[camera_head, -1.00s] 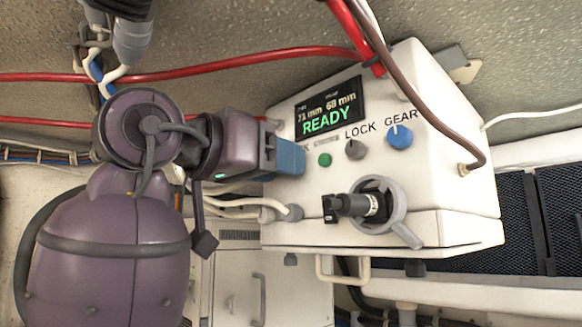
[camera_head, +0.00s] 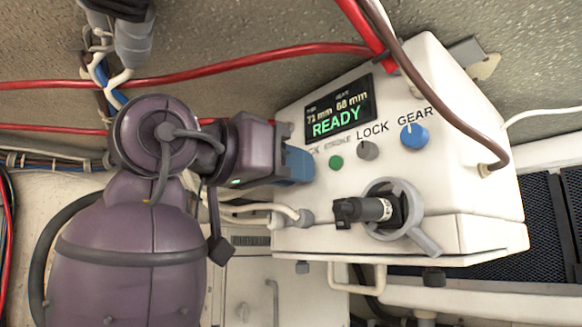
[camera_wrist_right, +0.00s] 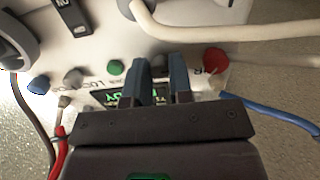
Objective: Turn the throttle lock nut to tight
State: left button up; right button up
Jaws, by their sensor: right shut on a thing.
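The white control box (camera_head: 465,150) carries a row of knobs and a screen (camera_head: 338,110) reading "READY", with "71 mm" and "68 mm" above. My right gripper (camera_head: 298,165) reaches in from the left against the box's front. In the right wrist view its blue fingers (camera_wrist_right: 161,85) straddle a small grey knob (camera_wrist_right: 160,65) and are shut on it. The fingers mostly hide this knob, which I take as the throttle lock nut; its label is partly covered, with "CK" showing in the head view. How far it is turned cannot be seen. My left gripper is not in view.
Beside the grip are a green knob (camera_head: 336,163), a grey LOCK knob (camera_head: 367,150) and a blue GEAR knob (camera_head: 413,136). A black lever handle (camera_head: 362,210) juts out below. A red knob (camera_wrist_right: 215,60) is close to the fingers. Red and brown cables (camera_head: 440,105) cross the box.

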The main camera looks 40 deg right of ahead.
jog(key=shift+m+b, duration=0.3)
grip_shut()
jog(key=m+b, duration=0.6)
jog(key=m, duration=1.3)
jog(key=shift+r+m, duration=0.1)
jog(key=shift+m, duration=0.2)
jog(key=o, duration=0.8)
grip_release()
